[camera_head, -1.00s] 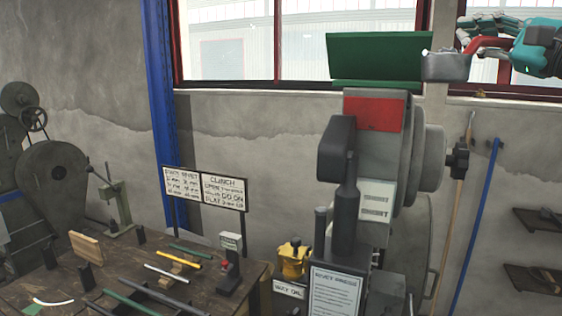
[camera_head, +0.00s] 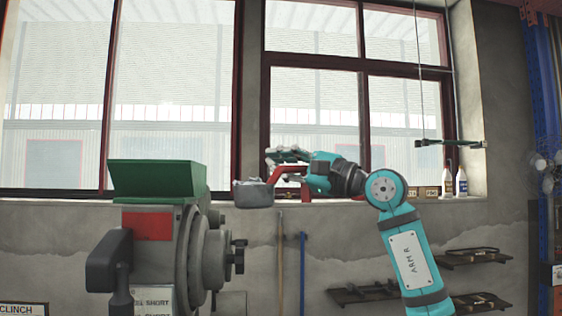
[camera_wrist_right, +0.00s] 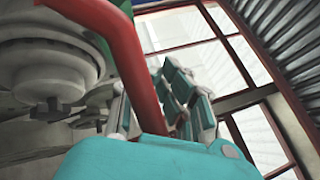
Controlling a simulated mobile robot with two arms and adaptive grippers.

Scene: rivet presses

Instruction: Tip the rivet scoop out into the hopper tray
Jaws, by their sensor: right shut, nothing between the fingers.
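The green hopper tray (camera_head: 157,181) sits on top of the rivet press. The rivet scoop (camera_head: 252,194), a grey cup with a red handle, is to the right of the tray, about level with its lower part, with a small gap. My right gripper (camera_head: 286,165) is at the handle's end and is shut. In the right wrist view the red handle (camera_wrist_right: 138,60) runs down to the palm beside the fingers; a firm hold cannot be made out. My left gripper is out of view.
The grey press (camera_head: 186,250) with its red panel and side knob stands below the tray. Windows are behind. Bottles (camera_head: 461,183) stand on the sill, wall shelves (camera_head: 366,292) are at lower right, and a bar hangs on cables above. Free air surrounds the scoop.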

